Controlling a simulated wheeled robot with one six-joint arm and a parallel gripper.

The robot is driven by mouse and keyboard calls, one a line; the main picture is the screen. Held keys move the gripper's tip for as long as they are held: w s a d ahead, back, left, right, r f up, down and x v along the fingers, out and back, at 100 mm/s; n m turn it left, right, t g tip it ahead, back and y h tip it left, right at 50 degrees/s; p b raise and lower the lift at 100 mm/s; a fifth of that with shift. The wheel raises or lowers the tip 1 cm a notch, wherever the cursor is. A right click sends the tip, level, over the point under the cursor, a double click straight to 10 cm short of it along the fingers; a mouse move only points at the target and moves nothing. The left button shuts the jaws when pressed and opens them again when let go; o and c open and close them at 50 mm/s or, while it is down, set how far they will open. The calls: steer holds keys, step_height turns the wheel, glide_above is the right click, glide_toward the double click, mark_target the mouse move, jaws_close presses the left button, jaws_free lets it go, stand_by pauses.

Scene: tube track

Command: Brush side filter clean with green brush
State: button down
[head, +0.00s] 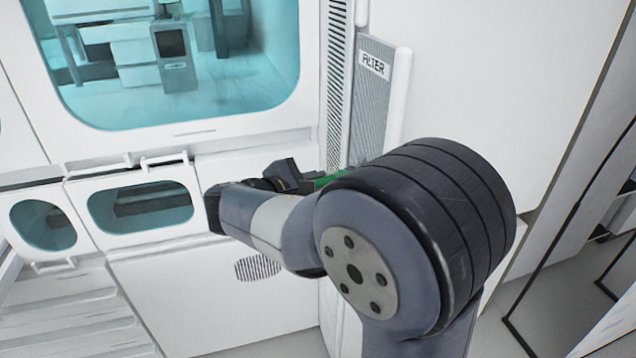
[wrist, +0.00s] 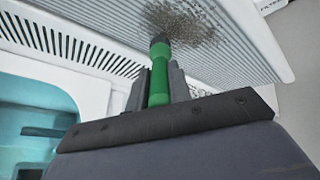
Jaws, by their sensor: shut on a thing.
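The side filter (head: 371,92) is a tall grey ribbed panel with a "FILTER" label, to the right of the window in the head view. In the wrist view the filter (wrist: 235,60) carries a dark speckled patch of dirt (wrist: 185,22). My gripper (wrist: 158,85) is shut on the green brush (wrist: 159,92), whose handle stands between the two fingers. The brush's dark head points at the lower edge of the dirt; I cannot tell whether it touches. In the head view only a bit of green brush (head: 330,180) shows; my arm hides the lower filter.
A slotted vent strip (wrist: 75,45) runs beside the filter. A large teal window (head: 180,60) and smaller windowed doors with handles (head: 140,207) are on the left. A white panel (head: 500,90) stands right of the filter. A small round vent (head: 257,268) is below.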

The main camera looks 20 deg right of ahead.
steer(key=shift+r+p, duration=1.5)
steer(key=shift+r, duration=0.45)
steer(key=shift+f, duration=0.1)
steer(key=shift+f+b, duration=0.75)
steer(key=shift+f, duration=0.35)
steer(key=shift+f+b, duration=0.7)
steer(key=shift+f, duration=0.1)
steer(key=shift+r, duration=0.15)
